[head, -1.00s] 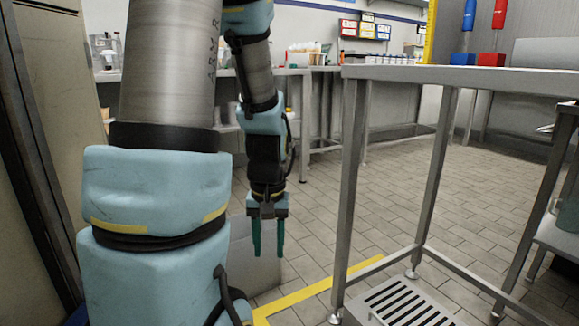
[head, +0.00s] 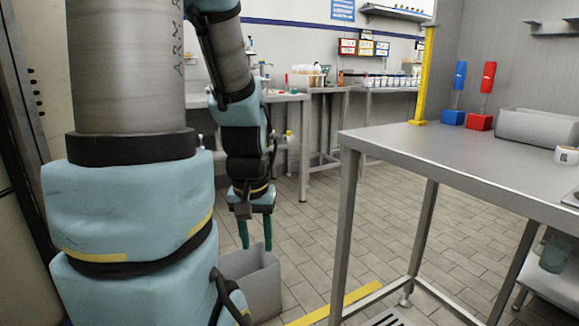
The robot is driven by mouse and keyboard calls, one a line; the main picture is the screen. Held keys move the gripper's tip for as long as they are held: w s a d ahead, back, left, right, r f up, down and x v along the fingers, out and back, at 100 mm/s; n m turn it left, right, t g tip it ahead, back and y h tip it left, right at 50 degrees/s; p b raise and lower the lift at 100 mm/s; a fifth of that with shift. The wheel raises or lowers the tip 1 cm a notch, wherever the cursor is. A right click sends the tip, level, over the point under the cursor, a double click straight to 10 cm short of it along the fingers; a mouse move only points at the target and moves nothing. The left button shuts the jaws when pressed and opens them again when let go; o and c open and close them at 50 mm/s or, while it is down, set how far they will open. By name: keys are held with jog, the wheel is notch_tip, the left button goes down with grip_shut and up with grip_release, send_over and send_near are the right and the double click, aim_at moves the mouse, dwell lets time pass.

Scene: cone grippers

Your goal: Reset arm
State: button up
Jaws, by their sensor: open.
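My arm, light blue and metallic, fills the left of the head view. My gripper (head: 255,234) hangs at the end of the arm and points down. Its two green fingers are apart, and nothing shows between them. A grey open bin (head: 262,290) stands on the floor just behind and below the fingers in the picture.
A steel table (head: 430,142) stands to the right, with a blue block (head: 453,117), a red block (head: 479,121), a yellow post (head: 424,80) and a grey tray (head: 540,128) on it. A back counter (head: 290,97) holds several small items. The tiled floor between is open.

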notch_tip(320, 180, up, 22)
jog(key=p, duration=1.9)
jog(key=shift+p, duration=0.3)
